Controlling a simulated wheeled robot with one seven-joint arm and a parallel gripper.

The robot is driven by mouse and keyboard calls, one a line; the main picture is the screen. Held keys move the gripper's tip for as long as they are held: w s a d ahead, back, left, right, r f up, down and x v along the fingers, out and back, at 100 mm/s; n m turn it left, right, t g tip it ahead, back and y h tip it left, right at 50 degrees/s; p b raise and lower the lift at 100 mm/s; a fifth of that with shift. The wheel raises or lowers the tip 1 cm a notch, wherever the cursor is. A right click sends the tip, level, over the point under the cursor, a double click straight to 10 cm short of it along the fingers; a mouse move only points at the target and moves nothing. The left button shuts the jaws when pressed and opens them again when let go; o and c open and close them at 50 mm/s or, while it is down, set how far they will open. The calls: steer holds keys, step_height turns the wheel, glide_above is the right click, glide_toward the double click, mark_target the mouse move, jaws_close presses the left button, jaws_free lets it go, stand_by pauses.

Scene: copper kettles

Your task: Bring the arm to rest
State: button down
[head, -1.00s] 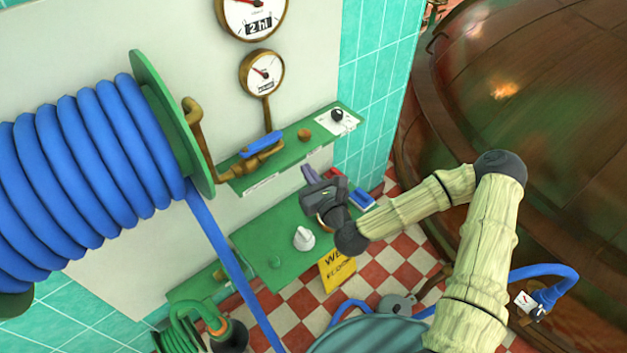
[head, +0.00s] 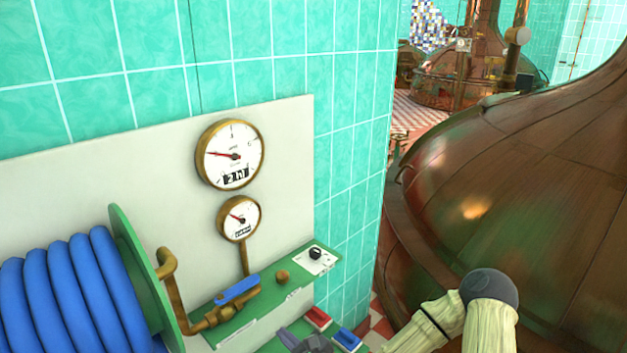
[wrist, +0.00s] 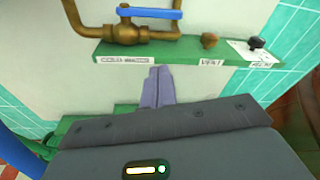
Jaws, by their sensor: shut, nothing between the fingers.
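My gripper (wrist: 157,88) shows in the wrist view as two purple-grey fingers pressed together, with nothing between them. It points at the white wall panel, below the green shelf (wrist: 190,52). In the head view my gripper (head: 286,338) is at the bottom edge, mostly cut off, near the red and blue blocks. My arm's pale links and dark elbow show at the lower right, in front of the copper kettle (head: 530,170).
The shelf carries a brass valve with a blue lever (head: 237,290), a brown knob (head: 282,276) and a black knob (head: 315,253). Two gauges (head: 231,155) hang above. A blue hose reel (head: 65,285) stands left. A red block (head: 318,318) and blue block (head: 347,338) sit below.

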steer(key=s+d+f+n+g+h, duration=0.5)
steer(key=d+n+g, duration=0.25)
steer(key=n, duration=0.85)
steer(key=s+d+r+n+g+h, duration=0.2)
steer(key=s+d+r+n+h, duration=0.3)
steer(key=d+r, duration=0.8)
steer(key=s+d+n, duration=0.1)
steer(key=s+n, duration=0.2)
steer(key=s, duration=0.2)
steer(key=shift+d+h, duration=0.15)
steer(key=shift+h, duration=0.15)
